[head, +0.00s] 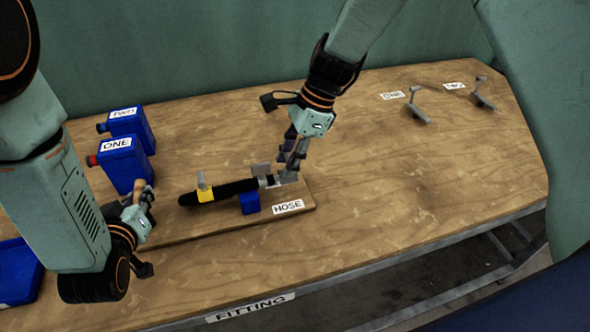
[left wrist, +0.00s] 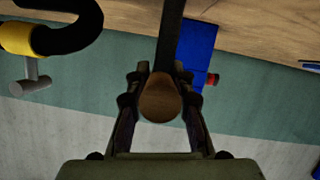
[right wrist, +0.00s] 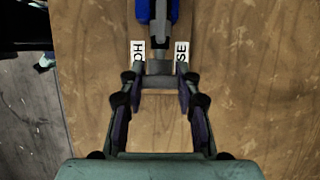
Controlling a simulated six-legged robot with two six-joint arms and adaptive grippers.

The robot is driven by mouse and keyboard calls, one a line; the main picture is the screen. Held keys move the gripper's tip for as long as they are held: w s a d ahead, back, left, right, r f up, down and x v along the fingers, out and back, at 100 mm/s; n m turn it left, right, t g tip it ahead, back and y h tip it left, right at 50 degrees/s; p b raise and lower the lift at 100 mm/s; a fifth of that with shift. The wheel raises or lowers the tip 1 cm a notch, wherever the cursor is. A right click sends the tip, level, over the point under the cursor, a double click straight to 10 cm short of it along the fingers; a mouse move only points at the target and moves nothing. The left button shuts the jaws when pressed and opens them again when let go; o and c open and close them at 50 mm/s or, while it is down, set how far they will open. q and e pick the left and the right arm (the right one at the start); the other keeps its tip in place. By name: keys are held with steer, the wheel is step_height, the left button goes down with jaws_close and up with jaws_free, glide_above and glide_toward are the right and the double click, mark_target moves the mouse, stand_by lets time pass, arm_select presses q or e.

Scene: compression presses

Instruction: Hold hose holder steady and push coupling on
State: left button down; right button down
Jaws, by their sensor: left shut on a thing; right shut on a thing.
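A black hose (head: 228,189) with a yellow band (head: 206,194) lies across a blue holder block (head: 249,203) on a wooden board. A grey coupling (head: 288,177) is at the hose's right end; it also shows in the right wrist view (right wrist: 158,81). My right gripper (head: 290,167) is shut on the coupling. The exact fit between coupling and hose is too small to tell. My left gripper (head: 144,203) is shut on a wooden handle (left wrist: 160,98) with a dark shaft, left of the hose and apart from it.
Blue containers labelled ONE (head: 124,168) and TWO (head: 130,124) stand behind my left gripper. Two grey handled pieces (head: 415,108) (head: 484,97) lie at the back right by labels. A blue bin (head: 18,272) is at the left edge. The table's right half is mostly clear.

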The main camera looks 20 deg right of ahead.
arm_select(q)
steer(key=shift+s+f, duration=0.2)
steer(key=shift+f, duration=0.05)
arm_select(e)
steer(key=shift+a, duration=0.6)
steer(key=c, duration=0.9)
jaws_free()
steer(key=shift+a, duration=0.1)
steer(key=shift+o, duration=0.2)
steer(key=v, duration=1.2)
arm_select(q)
steer(key=c, duration=1.5)
jaws_free()
steer(key=o, duration=0.4)
steer(key=shift+w+r, duration=0.15)
steer(key=shift+w, duration=0.05)
